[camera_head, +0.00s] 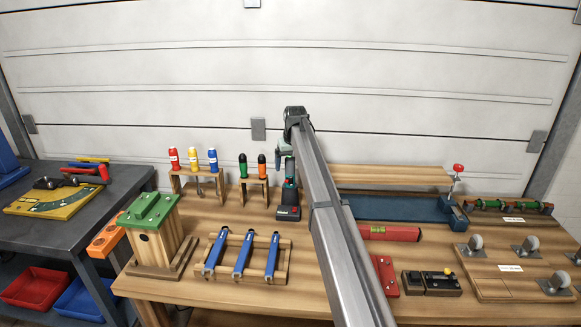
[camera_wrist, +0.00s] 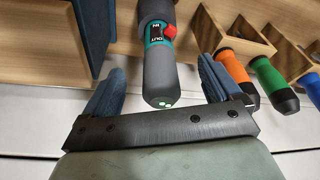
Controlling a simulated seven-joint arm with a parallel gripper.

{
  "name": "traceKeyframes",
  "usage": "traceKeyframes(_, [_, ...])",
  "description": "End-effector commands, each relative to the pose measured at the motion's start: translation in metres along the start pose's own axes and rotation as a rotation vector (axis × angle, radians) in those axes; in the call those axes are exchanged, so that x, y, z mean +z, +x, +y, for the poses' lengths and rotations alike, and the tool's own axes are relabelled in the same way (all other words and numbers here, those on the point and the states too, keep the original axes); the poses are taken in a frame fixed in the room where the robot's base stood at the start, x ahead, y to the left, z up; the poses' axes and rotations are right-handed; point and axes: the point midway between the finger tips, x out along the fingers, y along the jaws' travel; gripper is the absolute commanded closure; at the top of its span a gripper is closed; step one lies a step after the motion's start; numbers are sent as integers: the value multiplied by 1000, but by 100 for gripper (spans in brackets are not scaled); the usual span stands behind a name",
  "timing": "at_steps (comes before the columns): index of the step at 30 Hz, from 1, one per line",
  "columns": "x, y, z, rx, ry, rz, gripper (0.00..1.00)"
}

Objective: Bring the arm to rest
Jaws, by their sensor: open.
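My arm (camera_head: 330,220) reaches from the bottom edge over the wooden bench to its back. My gripper (camera_head: 284,150) is at the arm's far end, just above an electric screwdriver (camera_head: 290,196) standing upright in a dark dock (camera_head: 288,213). In the wrist view, my gripper (camera_wrist: 162,75) is open, with a blue-padded finger on each side of the screwdriver's grey and teal handle (camera_wrist: 158,78). Gaps show between both fingers and the handle. I cannot tell whether the handle lies between the fingertips or beyond them.
Screwdriver racks (camera_head: 255,181) stand left of the dock. A birdhouse (camera_head: 150,240) and a rack of blue clamps (camera_head: 243,257) are at the front left. Right of my arm are a blue vise (camera_head: 395,207), a red level (camera_head: 390,233) and a caster board (camera_head: 500,285).

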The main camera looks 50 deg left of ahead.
Motion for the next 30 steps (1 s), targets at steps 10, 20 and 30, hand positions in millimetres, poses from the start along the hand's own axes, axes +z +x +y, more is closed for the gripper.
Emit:
traceKeyframes(10, [-5,-19,0,0,0,0,9])
traceKeyframes(20, [-10,-37,0,0,0,0,9])
traceKeyframes(30, [-13,-48,0,0,0,-1,9])
